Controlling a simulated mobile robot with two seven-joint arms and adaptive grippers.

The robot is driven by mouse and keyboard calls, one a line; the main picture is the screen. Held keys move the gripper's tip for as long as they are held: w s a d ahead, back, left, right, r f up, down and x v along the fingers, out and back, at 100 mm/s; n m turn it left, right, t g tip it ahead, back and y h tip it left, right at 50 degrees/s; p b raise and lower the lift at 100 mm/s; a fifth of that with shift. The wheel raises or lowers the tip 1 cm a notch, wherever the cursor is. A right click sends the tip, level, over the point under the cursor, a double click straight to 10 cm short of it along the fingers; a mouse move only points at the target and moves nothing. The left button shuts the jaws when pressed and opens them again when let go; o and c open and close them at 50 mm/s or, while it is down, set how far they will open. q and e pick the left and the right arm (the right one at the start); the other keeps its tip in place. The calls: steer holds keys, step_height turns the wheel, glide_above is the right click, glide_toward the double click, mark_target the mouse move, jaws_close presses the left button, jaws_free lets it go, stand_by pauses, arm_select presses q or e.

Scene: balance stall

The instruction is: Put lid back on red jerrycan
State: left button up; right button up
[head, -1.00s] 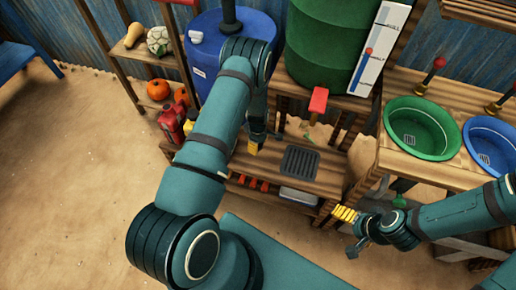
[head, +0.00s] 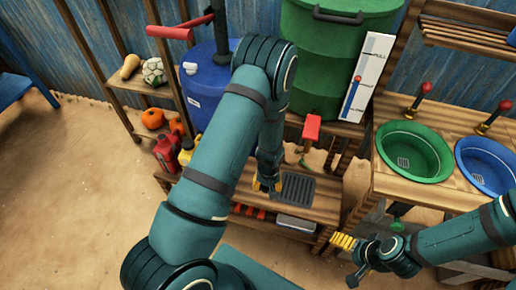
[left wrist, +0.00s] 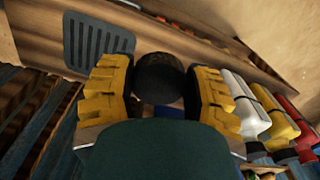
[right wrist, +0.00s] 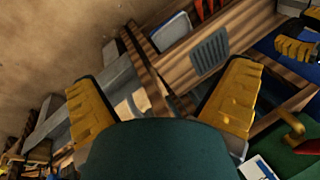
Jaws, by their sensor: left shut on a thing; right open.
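The red jerrycan (head: 166,152) stands at the left end of the low wooden bench, beside a yellow can (head: 186,152). In the left wrist view the red jerrycan (left wrist: 294,97) is at the right edge, past a white and a yellow can. My left gripper (head: 268,184) is over the bench, right of the jerrycan and apart from it. It is shut on a dark round lid (left wrist: 159,78), which shows between its yellow fingers in the left wrist view. My right gripper (head: 354,258) is open and empty, in front of the bench's right end.
A dark drain grate (head: 293,187) lies on the bench close to my left gripper. A blue barrel (head: 206,88) and a green barrel (head: 325,60) stand behind. Green (head: 414,151) and blue (head: 487,160) basins are at the right. Squash and pumpkins sit on a shelf at the left.

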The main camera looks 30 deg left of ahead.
arm_select(q)
steer(key=s+d+r+m, duration=0.3)
steer(key=s+m, duration=0.1)
steer(key=m, duration=0.1)
steer(key=shift+s+d+r+m, duration=0.2)
steer(key=shift+s+d+m, duration=0.1)
steer(key=shift+s+d, duration=0.1)
